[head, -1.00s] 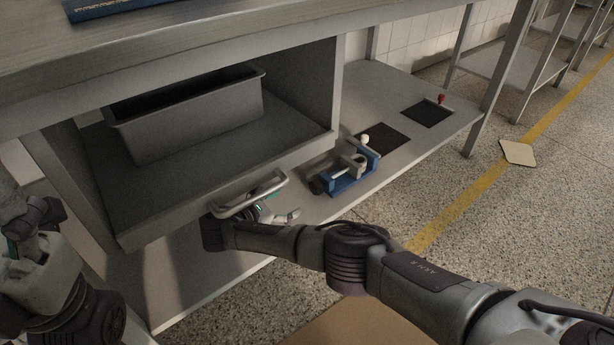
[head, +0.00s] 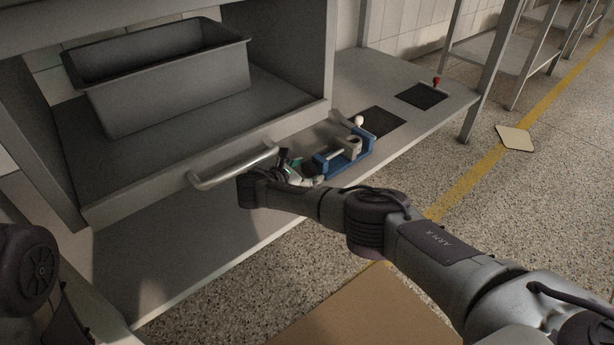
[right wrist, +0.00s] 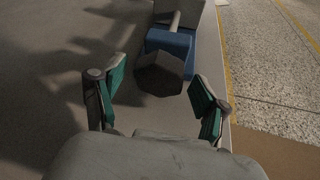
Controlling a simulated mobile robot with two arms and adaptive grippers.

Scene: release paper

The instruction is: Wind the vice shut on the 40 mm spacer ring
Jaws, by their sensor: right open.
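The blue vice (head: 330,165) stands on the lower shelf, right of the drawer-like compartment. A grey ring-shaped part (head: 351,143), probably the spacer ring, sits at it; whether the jaws touch it I cannot tell. In the right wrist view the vice's blue body (right wrist: 172,42) lies ahead, with a dark faceted knob (right wrist: 160,74) at its near end. My right gripper (head: 300,173) is at the vice's left end. Its open green-padded fingers (right wrist: 160,92) stand either side of the knob's near side, apart from it. My left gripper is out of view.
A metal bar handle (head: 235,166) is close behind my right gripper. A grey bin (head: 170,95) stands in the compartment above. Two black pads (head: 378,121) lie right of the vice, with a white-knobbed lever (head: 358,121) and a red-knobbed one (head: 437,82) beside them. Shelf space front left is clear.

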